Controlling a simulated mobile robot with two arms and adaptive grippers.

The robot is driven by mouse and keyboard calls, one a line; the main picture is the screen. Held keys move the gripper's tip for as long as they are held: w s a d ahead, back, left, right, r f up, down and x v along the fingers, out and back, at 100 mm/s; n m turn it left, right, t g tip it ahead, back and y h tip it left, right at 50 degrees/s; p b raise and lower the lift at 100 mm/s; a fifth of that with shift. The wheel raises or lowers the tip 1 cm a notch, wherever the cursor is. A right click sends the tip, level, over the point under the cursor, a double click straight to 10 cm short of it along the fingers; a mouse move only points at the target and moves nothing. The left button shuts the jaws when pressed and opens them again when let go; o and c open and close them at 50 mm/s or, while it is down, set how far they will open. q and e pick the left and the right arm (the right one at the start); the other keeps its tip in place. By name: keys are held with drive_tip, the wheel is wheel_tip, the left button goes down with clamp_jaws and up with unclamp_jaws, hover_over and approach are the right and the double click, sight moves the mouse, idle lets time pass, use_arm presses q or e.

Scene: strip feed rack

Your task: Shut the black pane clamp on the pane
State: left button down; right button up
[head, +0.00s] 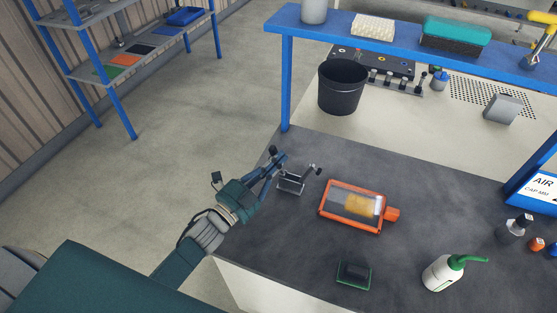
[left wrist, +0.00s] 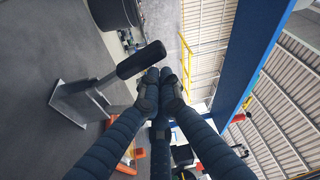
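A grey metal bracket with a black-tipped lever (head: 290,183), which I take to be the clamp, stands on the dark bench near its left edge. In the left wrist view it shows as a grey plate with a black cylindrical grip (left wrist: 141,60). My left gripper (head: 279,157) is just left of it; its fingertips (left wrist: 161,84) are together beside the grip, with nothing visible between them. Whether they touch the grip I cannot tell. An orange-framed case with a clear pane (head: 341,197) lies right of the bracket, apart from it. My right gripper is out of view.
A small black block on a green-edged base (head: 354,273) and a white bottle with a green spout (head: 440,275) are at the front. A blue shelf post (head: 287,85) rises behind the gripper. A black bin (head: 343,88) is beyond the bench. The bench centre-right is clear.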

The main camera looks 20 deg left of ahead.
sight(272, 156)
use_arm(q)
drive_tip(key=shift+a+f+n, duration=0.1)
drive_tip(key=shift+a+n, duration=0.05)
drive_tip(key=shift+n, duration=0.15)
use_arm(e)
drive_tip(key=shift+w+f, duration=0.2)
